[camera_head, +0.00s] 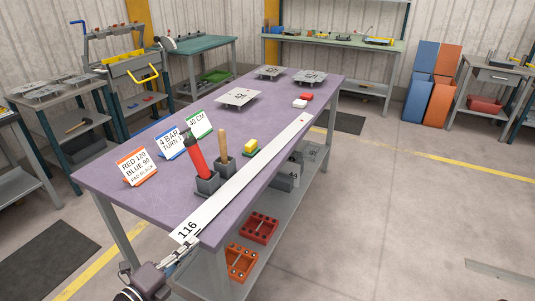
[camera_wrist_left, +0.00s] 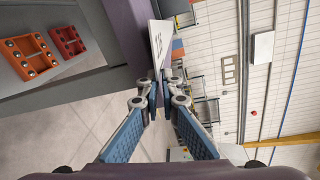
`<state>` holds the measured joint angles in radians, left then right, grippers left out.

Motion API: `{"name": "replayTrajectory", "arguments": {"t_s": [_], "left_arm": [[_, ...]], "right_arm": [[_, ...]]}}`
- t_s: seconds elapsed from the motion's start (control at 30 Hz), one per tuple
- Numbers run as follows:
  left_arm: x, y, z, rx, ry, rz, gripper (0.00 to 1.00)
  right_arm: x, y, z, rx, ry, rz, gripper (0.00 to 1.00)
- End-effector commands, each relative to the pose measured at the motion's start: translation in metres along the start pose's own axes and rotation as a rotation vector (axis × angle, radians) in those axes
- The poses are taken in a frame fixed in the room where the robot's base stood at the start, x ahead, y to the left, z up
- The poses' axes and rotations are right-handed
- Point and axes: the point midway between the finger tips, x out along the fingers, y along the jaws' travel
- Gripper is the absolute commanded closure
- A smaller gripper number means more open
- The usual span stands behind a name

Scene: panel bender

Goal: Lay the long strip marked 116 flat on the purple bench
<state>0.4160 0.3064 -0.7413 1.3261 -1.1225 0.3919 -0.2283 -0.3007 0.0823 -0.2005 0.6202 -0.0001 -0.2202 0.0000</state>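The long white strip marked 116 (camera_head: 245,180) runs diagonally along the right side of the purple bench (camera_head: 125,180). Its marked end is at the bench's near edge and its far end, with a small red dot, is near the far right part of the top. I cannot tell if the strip touches the top along its length. My left gripper (camera_head: 186,252) is at the marked end, just off the near edge. In the left wrist view its fingers (camera_wrist_left: 157,88) are closed together on the strip (camera_wrist_left: 158,38). My right gripper is not in view.
Sign cards (camera_head: 136,167), grey plates (camera_head: 238,97) and red and white blocks (camera_head: 301,102) are further off.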

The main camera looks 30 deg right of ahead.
Motion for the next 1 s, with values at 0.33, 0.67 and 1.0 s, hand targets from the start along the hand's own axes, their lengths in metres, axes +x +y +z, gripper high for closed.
{"name": "replayTrajectory", "arguments": {"t_s": [0.33,0.67,1.0], "left_arm": [[-0.004,-0.015,0.006,0.002,-0.003,0.006,1.00],[-0.026,-0.016,0.006,0.002,-0.003,0.007,1.00],[-0.053,-0.019,0.007,0.002,-0.002,0.007,1.00]], "right_arm": [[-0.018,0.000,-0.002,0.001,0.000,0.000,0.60],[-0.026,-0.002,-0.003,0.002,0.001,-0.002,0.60],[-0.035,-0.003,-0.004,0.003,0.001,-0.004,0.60]]}}
